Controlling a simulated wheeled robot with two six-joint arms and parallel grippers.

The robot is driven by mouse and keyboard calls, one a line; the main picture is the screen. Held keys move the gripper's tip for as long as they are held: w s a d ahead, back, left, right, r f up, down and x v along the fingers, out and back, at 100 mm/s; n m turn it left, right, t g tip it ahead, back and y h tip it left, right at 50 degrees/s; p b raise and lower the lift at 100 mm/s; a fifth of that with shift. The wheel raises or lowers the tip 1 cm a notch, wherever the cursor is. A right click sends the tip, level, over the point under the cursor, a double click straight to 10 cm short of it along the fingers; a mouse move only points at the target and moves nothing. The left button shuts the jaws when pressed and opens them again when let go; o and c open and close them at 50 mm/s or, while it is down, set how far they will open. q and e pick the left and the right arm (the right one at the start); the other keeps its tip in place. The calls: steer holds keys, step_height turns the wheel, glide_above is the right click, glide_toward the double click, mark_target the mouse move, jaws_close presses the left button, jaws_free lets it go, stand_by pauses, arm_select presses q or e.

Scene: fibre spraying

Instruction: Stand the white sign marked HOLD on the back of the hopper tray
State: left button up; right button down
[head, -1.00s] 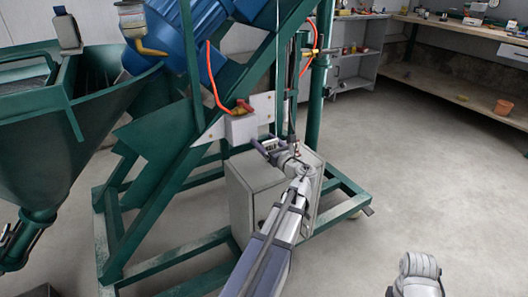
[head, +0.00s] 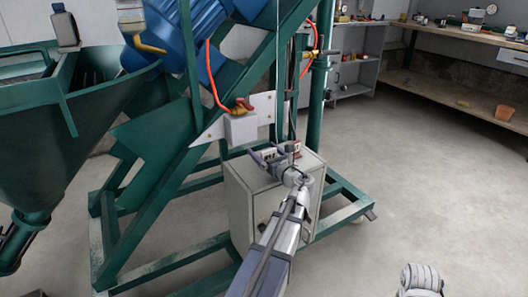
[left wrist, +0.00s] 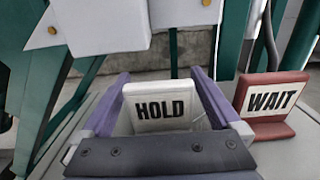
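The white sign (left wrist: 160,108) with black HOLD lettering stands on top of the grey cabinet (head: 238,198). In the left wrist view it is between the two purple-grey fingers of my left gripper (left wrist: 160,90). The fingers are spread to about the sign's width, with a gap by the right finger; contact is not clear. In the head view my left gripper (head: 262,156) is low over the cabinet top. The green hopper (head: 60,130), with its open tray at the top, is at the far left.
A red sign with a white WAIT face (left wrist: 270,98) stands just right of the HOLD sign. A white box (head: 240,128) on the green frame overhangs near my left gripper. A blue motor (head: 175,35) is beside the hopper. Open floor lies at the right.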

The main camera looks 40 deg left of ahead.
arm_select(q)
steer(key=shift+r+p, duration=0.3)
steer(key=shift+p, duration=0.05)
steer(key=v, duration=1.2)
steer(key=shift+f, duration=0.2)
